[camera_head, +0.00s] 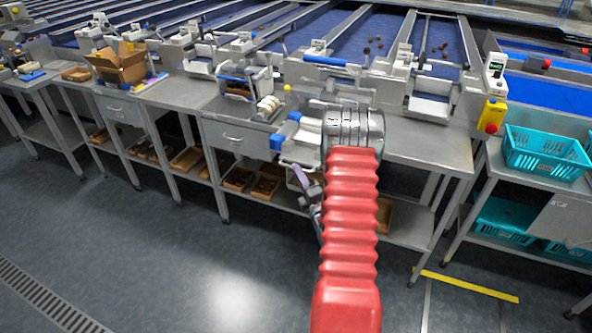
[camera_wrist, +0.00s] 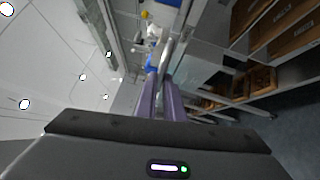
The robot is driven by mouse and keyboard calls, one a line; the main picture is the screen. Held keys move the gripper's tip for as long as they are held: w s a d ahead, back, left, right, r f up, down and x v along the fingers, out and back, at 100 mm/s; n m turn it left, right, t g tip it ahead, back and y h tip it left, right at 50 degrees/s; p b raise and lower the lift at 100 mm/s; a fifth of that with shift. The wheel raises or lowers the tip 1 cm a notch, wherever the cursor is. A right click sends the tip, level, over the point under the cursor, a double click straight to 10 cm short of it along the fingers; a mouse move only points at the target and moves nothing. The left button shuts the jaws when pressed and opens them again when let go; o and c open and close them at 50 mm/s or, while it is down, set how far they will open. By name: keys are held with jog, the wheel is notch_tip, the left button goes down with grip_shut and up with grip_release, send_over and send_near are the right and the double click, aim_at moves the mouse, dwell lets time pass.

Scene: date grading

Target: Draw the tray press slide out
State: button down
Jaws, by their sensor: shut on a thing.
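My gripper (camera_wrist: 165,88) shows in the wrist view as two purple fingers close together. They are shut on what looks like a bright metal bar (camera_wrist: 168,48), taken as the tray press slide's handle. A blue piece (camera_wrist: 151,66) lies just beside the fingertips. In the head view my gripper (camera_head: 298,174) is at the front edge of the bench, below a press-like unit with blue ends (camera_head: 277,142). My red-sleeved arm and metal wrist cover much of this unit. How far the slide stands out cannot be told.
A drawer (camera_head: 232,137) is in the bench to the left. Wooden trays (camera_head: 238,179) sit on the shelf below. A teal crate (camera_head: 545,152) and a yellow box with a red button (camera_head: 492,117) are at the right. The floor in front is clear.

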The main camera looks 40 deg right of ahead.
jog(key=shift+a+f, duration=0.15)
jog(key=shift+a, duration=0.25)
jog(key=shift+w, duration=0.1)
jog(key=c, duration=2.1)
grip_release()
jog(key=shift+w, duration=0.1)
jog(key=shift+o, duration=1.2)
jog(key=shift+d, duration=0.15)
jog(key=v, duration=1.4)
jog(key=shift+d, duration=0.1)
